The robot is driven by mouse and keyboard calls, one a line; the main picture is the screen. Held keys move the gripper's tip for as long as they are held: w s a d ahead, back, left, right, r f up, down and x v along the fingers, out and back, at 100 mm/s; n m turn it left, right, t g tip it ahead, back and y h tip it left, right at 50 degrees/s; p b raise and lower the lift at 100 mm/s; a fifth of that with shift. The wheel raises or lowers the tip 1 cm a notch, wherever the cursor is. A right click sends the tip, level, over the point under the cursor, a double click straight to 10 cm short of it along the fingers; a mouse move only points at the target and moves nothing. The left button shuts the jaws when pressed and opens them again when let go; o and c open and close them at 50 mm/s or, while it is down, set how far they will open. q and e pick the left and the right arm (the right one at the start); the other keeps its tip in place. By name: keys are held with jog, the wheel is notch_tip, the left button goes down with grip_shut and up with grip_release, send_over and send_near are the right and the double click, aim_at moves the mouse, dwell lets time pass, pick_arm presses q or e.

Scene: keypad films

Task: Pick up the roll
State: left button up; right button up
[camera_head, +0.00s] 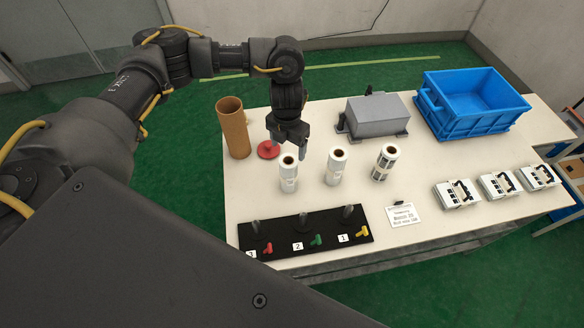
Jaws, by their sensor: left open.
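Three rolls stand upright in a row on the table. The left white roll (288,174) and the middle white roll (336,167) look plain, and the right roll (384,164) has dark printed patterns. My left gripper (289,150) is open and points down just above and behind the left roll, with no roll between its fingers that I can see. A red disc (268,150) lies on the table left of the gripper. My right gripper does not show.
A brown tube (233,128) stands at the left. A grey box (377,115) and a blue crate (470,119) stand behind. A black peg board (306,233) lies in front, beside a small sign (403,215). Several white keypad devices (498,185) sit right. The table (420,170) is bare around mid-right.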

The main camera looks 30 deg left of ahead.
aim_at(288, 159)
pick_arm(q)
jog(key=f, duration=0.5)
jog(key=shift+s+a, duration=0.1)
jog(key=shift+a, duration=0.1)
jog(key=shift+w+f, duration=0.2)
jog(key=shift+f, duration=0.1)
jog(key=shift+s+d+f, duration=0.1)
jog(key=shift+d+f, duration=0.05)
jog(key=shift+f, duration=0.2)
notch_tip(288, 159, down, 4)
jog(key=shift+d+f, duration=0.1)
jog(key=shift+f, duration=0.1)
jog(key=c, duration=1.1)
